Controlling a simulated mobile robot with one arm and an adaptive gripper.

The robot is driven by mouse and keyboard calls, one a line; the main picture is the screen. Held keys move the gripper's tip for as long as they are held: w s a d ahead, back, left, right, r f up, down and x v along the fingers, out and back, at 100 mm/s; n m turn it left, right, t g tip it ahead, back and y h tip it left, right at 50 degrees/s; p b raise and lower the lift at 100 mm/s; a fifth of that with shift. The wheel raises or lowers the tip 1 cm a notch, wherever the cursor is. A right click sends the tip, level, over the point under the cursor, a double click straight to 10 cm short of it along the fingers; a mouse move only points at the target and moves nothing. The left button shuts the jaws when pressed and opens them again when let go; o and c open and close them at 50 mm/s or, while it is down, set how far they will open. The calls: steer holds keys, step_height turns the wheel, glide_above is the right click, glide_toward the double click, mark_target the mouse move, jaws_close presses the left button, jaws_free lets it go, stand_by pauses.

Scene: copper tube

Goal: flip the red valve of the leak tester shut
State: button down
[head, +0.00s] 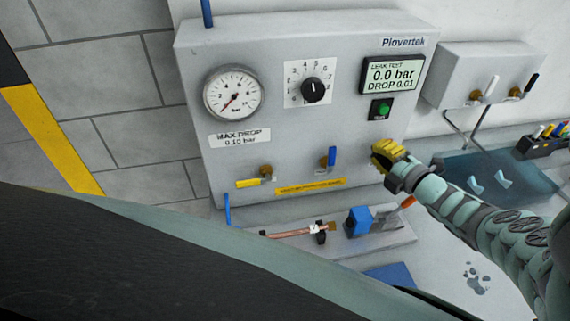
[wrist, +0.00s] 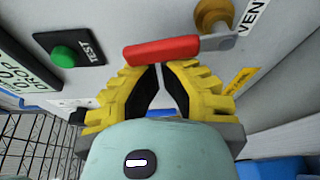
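The red valve handle (wrist: 160,50) shows in the wrist view on a grey lever with a brass valve body (wrist: 213,15), beside a VENT label. It points left, toward the green TEST button side. My gripper (wrist: 161,68) has its yellow fingertips drawn together just below the handle, with nothing seen between them. The tips are very close to the handle; I cannot tell whether they touch it. In the head view my gripper (head: 377,155) is at the lower right of the leak tester (head: 260,130) front and hides the red valve.
The panel also has a yellow-handled valve (head: 253,183), a blue-handled valve (head: 332,157), a gauge (head: 233,94), a dial (head: 313,89) and a green button (head: 382,110). A copper tube (head: 290,232) and blue block (head: 358,221) sit on a fixture below.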

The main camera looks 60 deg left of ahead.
steer(key=shift+w+r+m, duration=0.15)
steer(key=shift+m, duration=0.15)
steer(key=shift+w+r, duration=0.2)
steer(key=shift+d, duration=0.1)
steer(key=shift+d+r, duration=0.1)
stand_by(0.4)
